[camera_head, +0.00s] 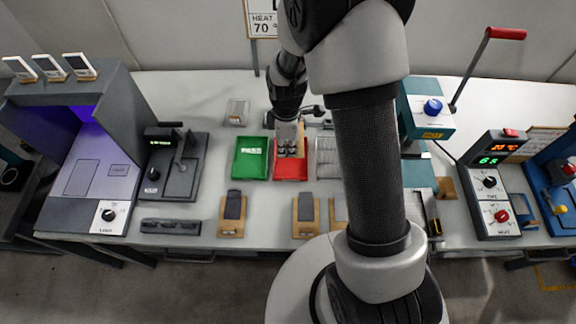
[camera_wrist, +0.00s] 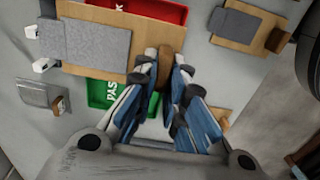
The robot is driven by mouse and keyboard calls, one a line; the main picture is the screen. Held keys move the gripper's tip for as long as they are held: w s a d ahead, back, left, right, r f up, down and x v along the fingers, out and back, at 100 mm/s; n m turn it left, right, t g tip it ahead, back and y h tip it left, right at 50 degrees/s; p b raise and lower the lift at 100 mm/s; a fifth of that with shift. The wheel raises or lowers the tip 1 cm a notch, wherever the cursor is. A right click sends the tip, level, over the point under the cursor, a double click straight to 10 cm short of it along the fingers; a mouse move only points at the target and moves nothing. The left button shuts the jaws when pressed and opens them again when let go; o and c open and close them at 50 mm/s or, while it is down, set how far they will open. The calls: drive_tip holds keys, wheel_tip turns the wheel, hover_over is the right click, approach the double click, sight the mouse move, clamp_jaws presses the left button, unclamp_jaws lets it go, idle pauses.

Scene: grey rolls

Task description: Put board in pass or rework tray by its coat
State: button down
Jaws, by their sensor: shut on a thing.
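My gripper (camera_head: 288,146) is over the red tray (camera_head: 291,174) in the head view. In the wrist view my gripper (camera_wrist: 168,75) is shut on a tan board (camera_wrist: 145,40) near one end. Whether the board touches the red tray is unclear.
Tan boards with grey pieces lie at the front edge, one at left (camera_head: 232,228) and one at middle (camera_head: 306,230). A dark fixture (camera_head: 175,180) and a purple-lit booth (camera_head: 95,170) stand left. A timer box (camera_head: 492,190) stands right. My arm hides part of the bench.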

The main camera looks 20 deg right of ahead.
sight(287, 172)
wheel_tip(287, 172, down, 11)
drive_tip(key=shift+w+f+b, duration=0.1)
drive_tip(key=shift+b, duration=1.1)
drive_tip(key=shift+f, duration=0.1)
drive_tip(key=c, duration=2.1)
unclamp_jaws()
drive_tip(key=shift+o, duration=0.9)
